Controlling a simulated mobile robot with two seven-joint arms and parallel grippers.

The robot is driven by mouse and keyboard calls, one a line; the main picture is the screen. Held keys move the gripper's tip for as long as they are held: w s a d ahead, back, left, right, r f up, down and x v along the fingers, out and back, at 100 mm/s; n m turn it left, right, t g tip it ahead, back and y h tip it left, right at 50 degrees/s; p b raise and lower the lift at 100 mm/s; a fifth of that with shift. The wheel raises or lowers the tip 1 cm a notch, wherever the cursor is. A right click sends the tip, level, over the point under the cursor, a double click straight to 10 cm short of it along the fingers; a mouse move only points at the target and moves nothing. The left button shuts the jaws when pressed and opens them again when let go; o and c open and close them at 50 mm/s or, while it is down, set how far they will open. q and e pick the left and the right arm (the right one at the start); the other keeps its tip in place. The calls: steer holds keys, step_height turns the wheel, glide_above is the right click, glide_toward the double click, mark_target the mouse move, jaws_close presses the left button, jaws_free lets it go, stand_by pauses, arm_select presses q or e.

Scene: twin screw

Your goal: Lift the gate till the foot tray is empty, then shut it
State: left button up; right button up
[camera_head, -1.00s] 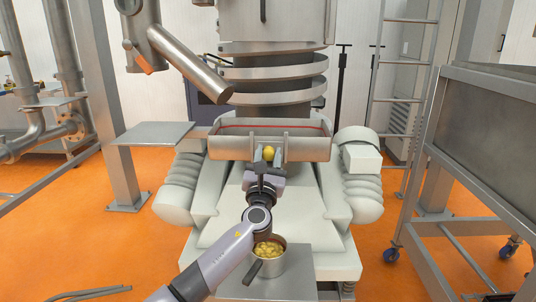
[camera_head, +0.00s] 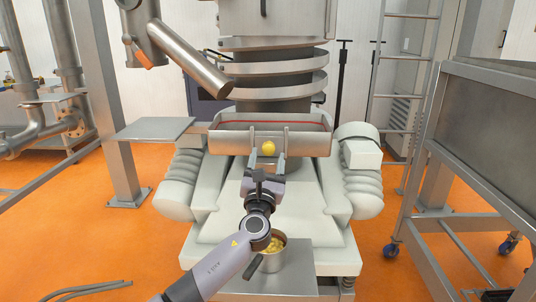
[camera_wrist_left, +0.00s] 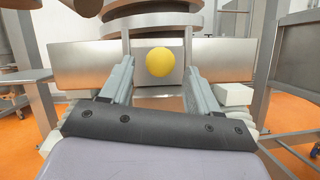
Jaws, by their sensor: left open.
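The foot tray (camera_head: 224,146) is a long grey metal trough at the base of the column. The gate's yellow round knob (camera_head: 268,148) shows at the middle of its front, between two upright guides; it also shows in the left wrist view (camera_wrist_left: 160,61). A plain grey gate plate (camera_wrist_left: 160,92) shows below the knob there. My left gripper (camera_head: 267,163) is open in front of and below the knob, its fingers apart and empty. The pot (camera_head: 272,262) with yellow pieces stands below, partly hidden by my arm. The tray's inside is too small to judge. My right gripper is not in view.
The pot rests on a grey stand (camera_head: 312,268). A flat grey shelf (camera_head: 155,130) juts out to the left of the tray. A large wheeled metal bin (camera_head: 490,130) stands at the right. A slanted pipe (camera_head: 192,62) hangs at the upper left.

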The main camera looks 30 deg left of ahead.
arm_select(q)
steer(key=v, duration=0.4)
steer(key=shift+s+d+f, duration=0.15)
steer(key=shift+s, duration=0.05)
stand_by(0.3)
steer(key=s+d+f+n+g+h+p, duration=0.25)
steer(key=s+d+f+n+h, duration=0.2)
steer(key=f+n, duration=0.35)
steer(key=s+d+f+n+g+h+p, duration=0.25)
steer(key=s+f+n, duration=0.35)
steer(key=f, duration=0.5)
steer(key=s+d+f+n+g+h+p, duration=0.1)
steer(key=s+d+n, duration=0.3)
steer(key=s+n, duration=0.4)
steer(key=s+d+f+n+g+h+p, duration=0.2)
steer(key=s+d+f+n+g+h, duration=0.1)
steer(key=s+n, duration=0.5)
steer(key=shift+s+d+f+n+g+h, duration=0.3)
steer(key=shift+s+d+f+n+h, duration=0.15)
steer(key=shift+d+f+h, duration=0.3)
